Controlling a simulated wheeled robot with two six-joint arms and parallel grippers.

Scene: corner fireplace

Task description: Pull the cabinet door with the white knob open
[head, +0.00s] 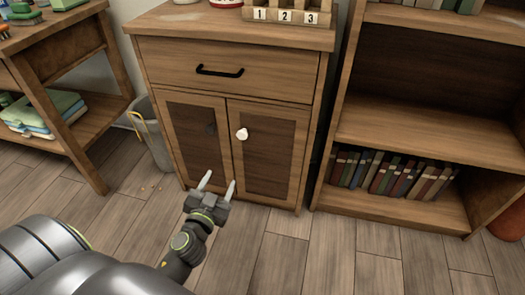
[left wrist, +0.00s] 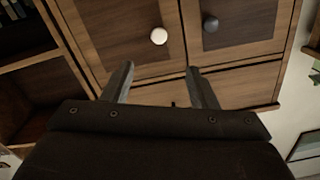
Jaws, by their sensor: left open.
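The wooden cabinet (head: 225,52) has two lower doors, and both look shut. The white knob (head: 241,133) is on the right-hand door (head: 270,155), near its inner upper edge. A dark knob (head: 211,128) is on the left-hand door (head: 190,135). My left gripper (head: 218,181) is open and empty, low in front of the doors and below the white knob in the head view. In the left wrist view, which looks turned over, the white knob (left wrist: 158,36) shows beyond the open fingers (left wrist: 159,70), apart from them. The dark knob (left wrist: 210,24) is to its right. My right gripper is not in view.
A drawer with a black handle (head: 219,71) is above the doors. A grey bin (head: 150,135) and a workbench (head: 75,125) stand left. A bookshelf (head: 430,130) stands close on the right. The plank floor (head: 330,255) in front is clear.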

